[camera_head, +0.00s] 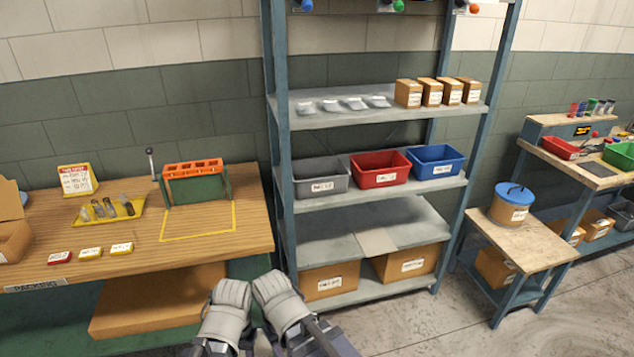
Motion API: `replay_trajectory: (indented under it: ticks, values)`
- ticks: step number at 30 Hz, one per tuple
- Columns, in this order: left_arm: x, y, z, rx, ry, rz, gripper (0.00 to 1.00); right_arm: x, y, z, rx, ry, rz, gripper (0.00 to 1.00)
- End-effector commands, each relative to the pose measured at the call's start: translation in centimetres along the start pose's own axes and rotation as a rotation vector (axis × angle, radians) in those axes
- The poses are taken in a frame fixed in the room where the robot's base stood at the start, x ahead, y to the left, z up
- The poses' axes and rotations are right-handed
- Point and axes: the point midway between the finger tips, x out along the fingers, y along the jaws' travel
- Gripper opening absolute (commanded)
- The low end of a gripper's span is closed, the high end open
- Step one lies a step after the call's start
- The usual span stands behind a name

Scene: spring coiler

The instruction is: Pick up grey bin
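The grey bin (321,184) stands on the middle shelf of the rack, at its left end. It is an open-topped rectangular bin with a white label on its front, whose text is too small to read. A red bin (380,175) stands just to its right. Parts of my two arms show at the bottom centre, in front of and below the rack, well apart from the grey bin. I cannot make out either gripper's fingers; nothing of mine touches the bin.
A blue bin (436,166) stands right of the red one. The rack's left front post (285,185) rises beside the grey bin. A shelf with small boxes (408,93) is above. A packing table (140,262) stands left, a small table (530,250) right. Floor (450,320) is clear ahead.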

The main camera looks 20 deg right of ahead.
Motion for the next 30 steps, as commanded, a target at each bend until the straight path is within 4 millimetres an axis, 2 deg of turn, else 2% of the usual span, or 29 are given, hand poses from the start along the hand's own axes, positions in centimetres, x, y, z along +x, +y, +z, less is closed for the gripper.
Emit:
replay_trajectory:
  ticks: [9, 14, 17, 27, 30]
  values:
    - [-0.2, 0.0, 0.0, 0.0, 0.0, 0.0, 0.48, -0.2, 0.0, 0.0, 0.0, 0.0, 0.0, 0.5]
    - [-1.9, -0.2, 0.1, 0.0, 0.0, 0.0, 0.48, -1.9, 0.2, 0.1, 0.0, 0.0, 0.0, 0.5]
    - [-4.0, -0.4, 0.2, 0.0, 0.0, 0.0, 0.48, -4.0, 0.4, 0.2, 0.0, 0.0, 0.0, 0.5]
    - [-13.6, -1.3, 0.8, 0.0, 0.0, 0.0, 0.48, -13.6, 1.3, 0.8, 0.0, 0.0, 0.0, 0.5]
    - [-15.0, -1.4, 0.9, 0.0, 0.0, 0.0, 0.48, -15.0, 1.4, 0.9, 0.0, 0.0, 0.0, 0.5]
